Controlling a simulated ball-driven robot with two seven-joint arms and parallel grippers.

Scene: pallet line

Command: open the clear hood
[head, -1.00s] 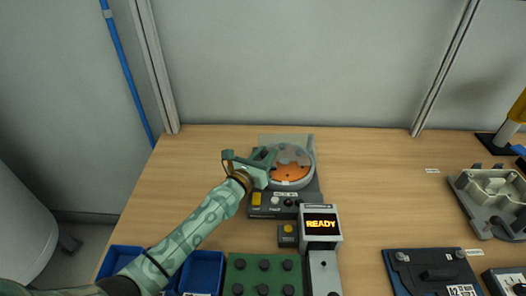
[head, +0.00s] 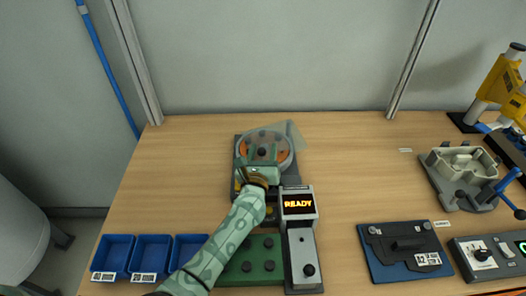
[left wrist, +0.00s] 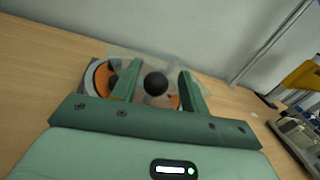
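The clear hood (head: 294,133) shows as a see-through panel over and behind a round device with an orange disc (head: 284,156). It also shows in the left wrist view (left wrist: 122,52). I cannot tell its exact angle. A black round knob (left wrist: 156,83) shows between the fingers of my left gripper (left wrist: 161,70), with gaps on both sides. The fingers are apart, and I see no grip on the knob. In the head view my left gripper (head: 262,158) is over the front of the device and hides part of it. My right gripper is out of view.
A display reading READY (head: 298,204) stands just right of my left forearm. Blue bins (head: 151,256) and a green block with knobs (head: 262,262) are at the front. A dark blue fixture (head: 402,272) and grey casting (head: 463,166) are at the right. Bare table lies between.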

